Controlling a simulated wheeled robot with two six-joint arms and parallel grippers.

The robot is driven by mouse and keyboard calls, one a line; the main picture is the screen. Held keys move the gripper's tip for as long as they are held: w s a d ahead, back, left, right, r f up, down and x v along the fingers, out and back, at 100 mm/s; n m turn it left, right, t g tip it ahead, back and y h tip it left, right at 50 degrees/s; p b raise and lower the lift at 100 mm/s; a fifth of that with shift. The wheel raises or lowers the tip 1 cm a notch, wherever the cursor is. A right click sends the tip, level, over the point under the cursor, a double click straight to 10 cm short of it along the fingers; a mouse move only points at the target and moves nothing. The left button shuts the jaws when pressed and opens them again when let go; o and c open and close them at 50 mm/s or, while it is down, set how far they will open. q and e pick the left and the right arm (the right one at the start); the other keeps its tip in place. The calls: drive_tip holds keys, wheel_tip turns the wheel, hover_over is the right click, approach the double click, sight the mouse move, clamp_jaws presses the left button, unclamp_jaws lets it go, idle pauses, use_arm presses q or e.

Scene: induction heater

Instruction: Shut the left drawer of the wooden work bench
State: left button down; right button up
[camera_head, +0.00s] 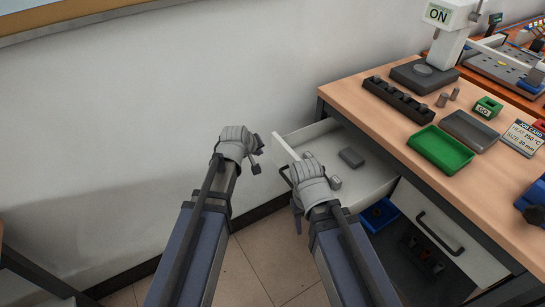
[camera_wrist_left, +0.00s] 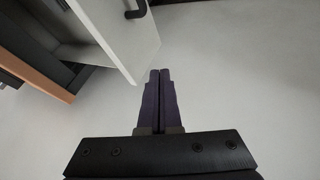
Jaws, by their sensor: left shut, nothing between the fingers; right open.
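The left drawer (camera_head: 377,178) of the wooden work bench (camera_head: 375,122) is pulled out, with a grey block (camera_head: 351,157) inside. Its white front (camera_head: 286,147) faces my arms; its dark handle is partly hidden by my right gripper. My left gripper (camera_head: 256,158) is shut and empty, just left of the drawer front. In the left wrist view its closed fingertips (camera_wrist_left: 159,74) lie beside the edge of the white front (camera_wrist_left: 122,32), near the dark handle (camera_wrist_left: 136,11); contact cannot be told. My right gripper (camera_head: 297,208) is open at the drawer's near corner, its fingers mostly hidden.
A second white drawer front (camera_head: 447,232) with a dark handle looks shut. A blue bin (camera_head: 380,215) sits below. The wall stands behind my left gripper.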

use_arm(q)
drive_tip(key=b, duration=0.8)
approach(277, 154)
drive_tip(key=shift+x, duration=2.15)
use_arm(e)
wheel_tip(277, 154, down, 8)
